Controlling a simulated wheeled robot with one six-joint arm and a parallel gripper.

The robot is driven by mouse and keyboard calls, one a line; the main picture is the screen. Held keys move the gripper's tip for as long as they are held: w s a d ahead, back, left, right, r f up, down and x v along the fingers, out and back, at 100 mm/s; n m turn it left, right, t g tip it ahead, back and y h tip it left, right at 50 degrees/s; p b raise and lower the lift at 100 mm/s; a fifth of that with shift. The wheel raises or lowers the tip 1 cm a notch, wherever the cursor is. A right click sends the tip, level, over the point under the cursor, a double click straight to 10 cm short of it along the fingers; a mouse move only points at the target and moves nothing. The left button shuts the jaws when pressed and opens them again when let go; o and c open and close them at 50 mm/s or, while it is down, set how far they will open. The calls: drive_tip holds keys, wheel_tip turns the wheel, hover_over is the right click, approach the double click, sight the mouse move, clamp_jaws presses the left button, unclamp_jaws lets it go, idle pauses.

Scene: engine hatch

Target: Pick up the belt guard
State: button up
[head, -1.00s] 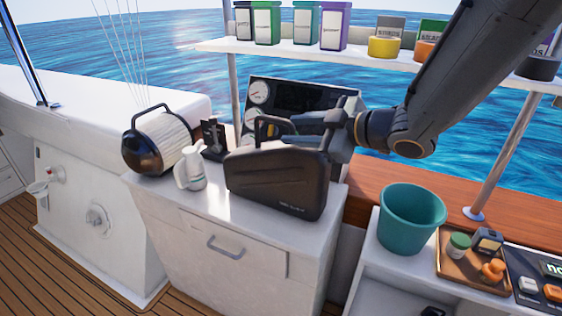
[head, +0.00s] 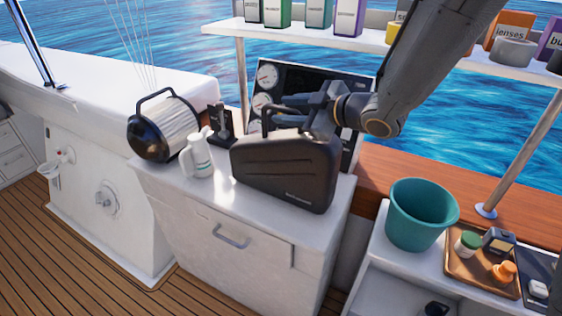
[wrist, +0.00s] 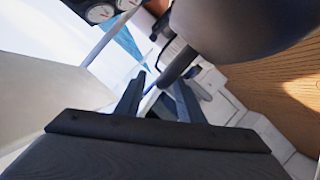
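The belt guard is most likely the dark, case-like body (head: 285,172) with a loop handle on top, standing upright on the white counter in the head view. My gripper (head: 293,102) reaches in from the right, just above the top of the guard and close to its handle. In the wrist view my gripper (wrist: 158,98) has its two fingers apart, with a gap between them. A dark bar (wrist: 178,66) reaches down toward that gap; I cannot tell if it touches a finger. A large dark rounded shape (wrist: 240,25) fills the upper right there.
A white jug (head: 198,158), a lantern-like canister (head: 163,127) and a small black stand (head: 219,124) are left of the guard. A gauge panel (head: 310,88) stands behind. A teal bucket (head: 421,215) and tray (head: 482,274) are right. A shelf (head: 300,33) runs above.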

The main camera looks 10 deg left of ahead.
drive_tip(key=shift+w+a+f, duration=0.25)
drive_tip(key=shift+w+a, duration=0.1)
drive_tip(key=shift+a, duration=0.2)
clamp_jaws()
drive_tip(key=shift+r, duration=0.1)
idle(0.9)
